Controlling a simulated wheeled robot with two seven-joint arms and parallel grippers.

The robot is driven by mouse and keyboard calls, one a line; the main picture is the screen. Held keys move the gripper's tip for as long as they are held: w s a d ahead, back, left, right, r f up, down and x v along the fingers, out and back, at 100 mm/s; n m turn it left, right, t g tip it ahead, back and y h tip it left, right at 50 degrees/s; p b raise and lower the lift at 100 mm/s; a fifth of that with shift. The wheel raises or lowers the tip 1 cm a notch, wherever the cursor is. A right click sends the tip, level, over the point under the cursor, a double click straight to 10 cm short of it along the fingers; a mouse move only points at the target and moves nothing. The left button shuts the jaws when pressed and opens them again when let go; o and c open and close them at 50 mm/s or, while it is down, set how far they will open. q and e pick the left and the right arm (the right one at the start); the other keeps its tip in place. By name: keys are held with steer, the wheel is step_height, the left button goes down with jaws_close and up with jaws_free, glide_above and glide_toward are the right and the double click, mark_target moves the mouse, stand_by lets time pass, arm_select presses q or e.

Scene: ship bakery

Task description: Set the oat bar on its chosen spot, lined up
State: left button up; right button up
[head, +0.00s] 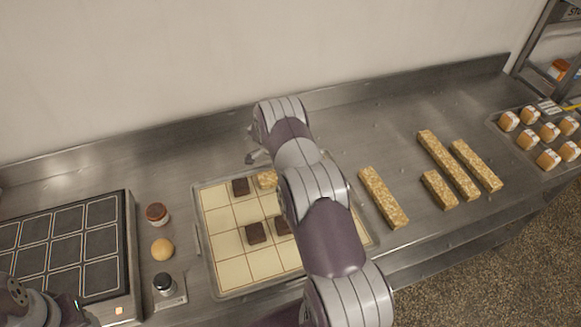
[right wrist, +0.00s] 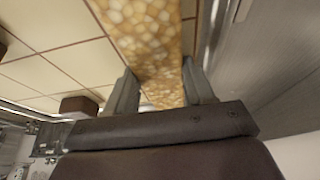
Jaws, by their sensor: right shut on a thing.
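My right gripper (right wrist: 160,90) is shut on an oat bar (right wrist: 150,35), with one finger on each side of it. In the right wrist view the bar lies over or on a cream gridded surface; I cannot tell whether it touches. In the head view my right arm hides most of the bar and the fingers; a golden end of the bar (head: 267,180) shows at the far side of the gridded tray (head: 232,271), beside a dark brown square (head: 240,187). Two more brown squares (head: 256,233) sit nearer. Part of my left arm shows at bottom left; its fingers are unclear.
Several loose oat bars (head: 383,197) lie on the steel counter right of the tray. A tray of small white-topped pastries (head: 548,159) stands at far right. Left are a dark gridded board (head: 124,245), a brown-lidded jar (head: 157,214), a round bun (head: 162,249) and a black-topped shaker (head: 164,282).

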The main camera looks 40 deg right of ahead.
steer(key=shift+f, duration=0.15)
steer(key=o, duration=1.2)
steer(key=shift+r, duration=0.4)
steer(key=b+v, duration=0.3)
steer(key=v, duration=0.8)
steer(key=s+a+r+n+t+y, duration=0.1)
steer(key=s+a+r+n, duration=0.3)
steer(key=a+n, duration=0.2)
steer(key=s+a+r+n+t+y, duration=0.1)
steer(key=s+a+r+n+y, duration=0.15)
steer(key=s+a+n, duration=0.35)
steer(key=s+a+r+n, duration=0.1)
steer(key=s+a+n, duration=0.2)
steer(key=s, duration=0.1)
steer(key=s+a+r+n, duration=0.1)
steer(key=s+a+n, duration=0.2)
steer(key=s, duration=0.1)
steer(key=s+a+n+y, duration=0.1)
steer(key=s+a+n, duration=0.1)
steer(key=s+n, duration=0.1)
steer(key=shift+s+a+r+n+t, duration=0.2)
steer(key=shift+s, duration=0.25)
steer(key=shift+s+a+r+n+t, duration=0.2)
steer(key=shift+s, duration=0.25)
